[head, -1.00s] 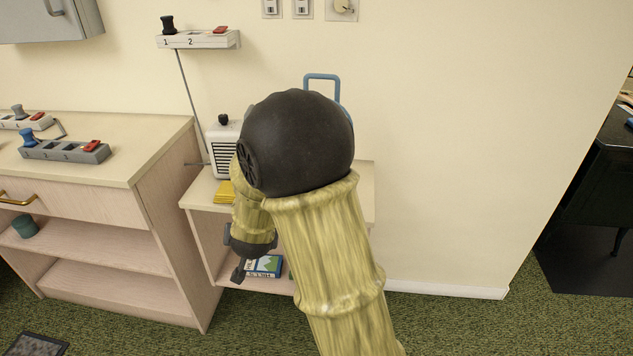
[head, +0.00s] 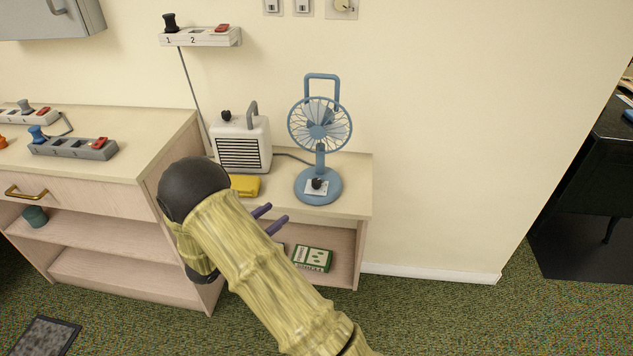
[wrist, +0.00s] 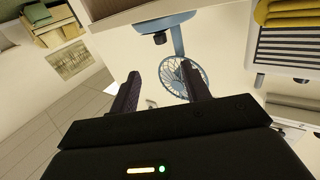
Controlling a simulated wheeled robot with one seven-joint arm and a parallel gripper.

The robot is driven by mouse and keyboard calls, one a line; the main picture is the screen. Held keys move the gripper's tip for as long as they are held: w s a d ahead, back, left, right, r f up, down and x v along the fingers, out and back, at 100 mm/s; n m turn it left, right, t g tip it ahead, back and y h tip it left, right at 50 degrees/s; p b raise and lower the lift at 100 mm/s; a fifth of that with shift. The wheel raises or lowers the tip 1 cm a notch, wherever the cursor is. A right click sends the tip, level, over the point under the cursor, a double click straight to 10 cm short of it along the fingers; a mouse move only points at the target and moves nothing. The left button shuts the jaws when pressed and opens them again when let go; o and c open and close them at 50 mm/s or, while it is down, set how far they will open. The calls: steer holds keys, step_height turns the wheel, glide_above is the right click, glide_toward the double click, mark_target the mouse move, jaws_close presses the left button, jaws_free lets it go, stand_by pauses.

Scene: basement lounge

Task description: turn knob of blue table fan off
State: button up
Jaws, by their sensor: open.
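The blue table fan (head: 319,130) stands upright on the low shelf unit against the wall. Its black knob (head: 317,183) sits on a pale plate on the round blue base. In the wrist view the fan (wrist: 184,76) appears upside down beyond my fingers, with the dark knob (wrist: 159,39) on its base at the top. My gripper (head: 273,218) is open and empty, its purple fingers in front of the shelf unit, below and left of the fan base and apart from it. It also shows in the wrist view (wrist: 165,85).
A white heater (head: 240,146) with a dark knob and a folded yellow cloth (head: 245,186) are left of the fan on the shelf unit (head: 350,200). A power strip (head: 200,37) hangs above. Boxes (head: 313,258) lie on the lower shelf.

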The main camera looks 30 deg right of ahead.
mark_target(317, 186)
steer(key=shift+d, duration=0.1)
steer(key=b+x, duration=0.1)
steer(key=x, duration=1.6)
steer(key=shift+w+d, duration=0.1)
steer(key=c, duration=1)
steer(key=shift+o, duration=0.2)
steer(key=shift+n+t+y, duration=0.3)
steer(key=shift+n+t, duration=0.1)
steer(key=shift+t, duration=0.3)
steer(key=n+t+y+b, duration=0.2)
steer(key=n+t+y, duration=0.2)
steer(key=t, duration=0.1)
steer(key=shift+f, duration=0.1)
steer(key=shift+n+t+y+b, duration=1)
steer(key=shift+n+t+y, duration=0.75)
steer(key=shift+y, duration=0.55)
steer(key=shift+n, duration=0.25)
